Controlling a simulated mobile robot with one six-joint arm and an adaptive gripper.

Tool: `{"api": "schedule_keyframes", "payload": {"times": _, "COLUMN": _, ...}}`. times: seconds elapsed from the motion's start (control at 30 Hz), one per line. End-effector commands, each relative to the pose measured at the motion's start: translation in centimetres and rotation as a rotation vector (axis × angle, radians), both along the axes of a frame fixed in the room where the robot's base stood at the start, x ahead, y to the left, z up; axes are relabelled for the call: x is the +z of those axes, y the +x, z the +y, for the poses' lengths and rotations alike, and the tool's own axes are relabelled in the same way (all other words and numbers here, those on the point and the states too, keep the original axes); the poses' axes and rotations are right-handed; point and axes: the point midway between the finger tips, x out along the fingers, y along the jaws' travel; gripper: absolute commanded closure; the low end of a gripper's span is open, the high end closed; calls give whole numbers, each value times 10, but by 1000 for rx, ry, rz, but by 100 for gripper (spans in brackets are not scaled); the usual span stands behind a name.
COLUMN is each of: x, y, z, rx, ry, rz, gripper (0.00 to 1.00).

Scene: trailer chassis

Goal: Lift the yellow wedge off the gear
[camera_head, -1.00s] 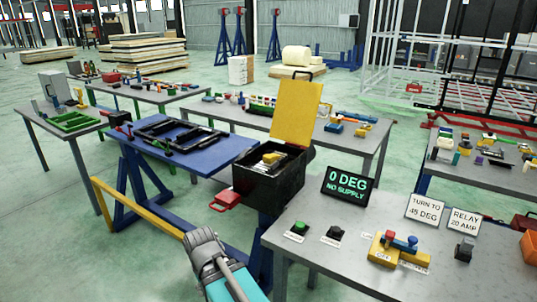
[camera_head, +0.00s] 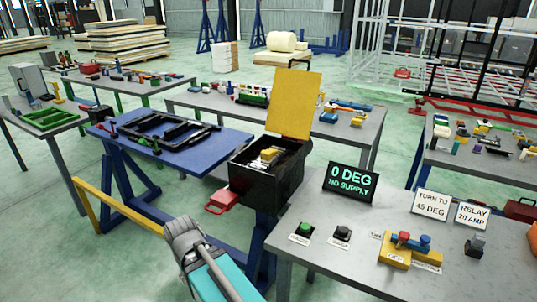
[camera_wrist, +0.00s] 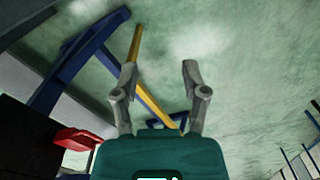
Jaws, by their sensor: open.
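An open black box (camera_head: 262,188) with a raised yellow lid (camera_head: 295,104) stands at the middle of the head view. A small yellow piece (camera_head: 269,155) lies among pale parts inside it; I cannot tell whether it is the wedge. No gear can be made out. My gripper (camera_wrist: 160,72) is open and empty in the wrist view, its fingers apart over green floor. In the head view my arm's end is low, left of the near grey table and in front of the box, touching nothing visible.
The near grey table (camera_head: 325,275) holds buttons, signs and a yellow block with a lever (camera_head: 395,255). A red handle (camera_head: 222,202) juts from the box's left. A blue bench (camera_head: 170,150) carries a black frame. A yellow bar (camera_head: 110,208) runs low at left.

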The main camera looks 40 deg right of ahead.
Motion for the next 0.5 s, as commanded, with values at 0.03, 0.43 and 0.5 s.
{"api": "schedule_keyframes", "payload": {"times": 0.03, "x": 0, "y": 0, "z": 0, "rx": 0, "ry": 0, "rz": 0, "gripper": 43}}
{"api": "schedule_keyframes", "payload": {"times": 0.43, "x": 2, "y": 16, "z": -10, "rx": 56, "ry": -40, "rz": -23, "gripper": 0}}
{"api": "schedule_keyframes", "payload": {"times": 0.5, "x": 3, "y": 27, "z": -19, "rx": 100, "ry": -71, "rz": -39, "gripper": 0}}
